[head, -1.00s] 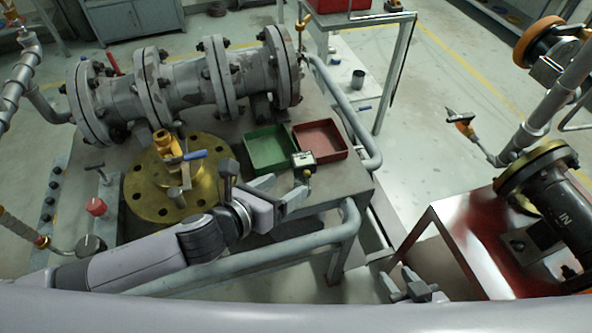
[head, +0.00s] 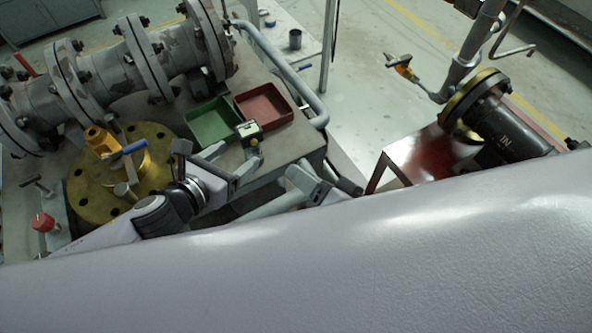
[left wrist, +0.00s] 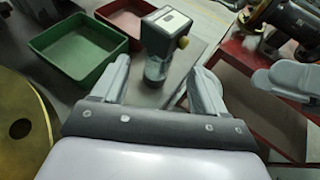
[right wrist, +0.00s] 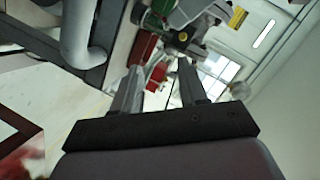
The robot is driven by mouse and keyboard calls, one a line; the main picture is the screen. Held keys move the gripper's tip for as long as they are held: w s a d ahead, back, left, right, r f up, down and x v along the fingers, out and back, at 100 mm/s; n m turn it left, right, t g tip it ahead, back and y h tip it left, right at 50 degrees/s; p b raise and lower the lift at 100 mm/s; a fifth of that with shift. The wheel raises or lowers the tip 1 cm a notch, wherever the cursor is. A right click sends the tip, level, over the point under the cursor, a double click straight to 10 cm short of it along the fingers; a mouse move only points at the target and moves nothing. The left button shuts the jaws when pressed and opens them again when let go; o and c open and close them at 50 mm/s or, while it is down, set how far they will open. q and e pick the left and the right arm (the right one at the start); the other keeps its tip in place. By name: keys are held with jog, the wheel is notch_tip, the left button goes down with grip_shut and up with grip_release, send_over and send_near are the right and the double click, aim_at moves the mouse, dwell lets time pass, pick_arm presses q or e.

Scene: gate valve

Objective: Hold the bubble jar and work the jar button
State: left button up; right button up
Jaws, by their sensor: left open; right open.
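The bubble jar (head: 249,134) stands upright near the bench's front corner, with a dark square head and a clear body below. In the left wrist view the jar (left wrist: 166,36) shows a round brass button (left wrist: 183,42) on the right side of its head. My left gripper (head: 238,162) is open, its fingertips just short of the jar, which lies ahead between them and appears ungripped. My right gripper (head: 330,175) is open and empty, right of the left one by the bench's front edge. In the right wrist view the jar's head (right wrist: 180,38) lies ahead, beyond the fingertips (right wrist: 160,67).
A green tray (head: 213,122) and a red tray (head: 264,104) sit behind the jar. A brass flange (head: 82,190) lies left of my left gripper. A grey pipe rail (head: 290,75) runs along the bench's right side. A red stand (head: 420,155) is further right.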

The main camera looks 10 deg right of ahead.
aim_at(252, 144)
pick_arm(q)
jog(key=shift+w+d+f, duration=0.1)
jog(key=shift+x, duration=3.4)
pick_arm(e)
jog(key=shift+w+a+r+m+y, duration=0.1)
jog(key=shift+a+r+m+y, duration=0.4)
jog(key=shift+a+r+m, duration=0.55)
jog(key=shift+d+r+n, duration=0.1)
jog(key=shift+r+n, duration=0.05)
jog(key=shift+n, duration=0.1)
pick_arm(q)
jog(key=c, duration=1.2)
pick_arm(e)
grip_shut()
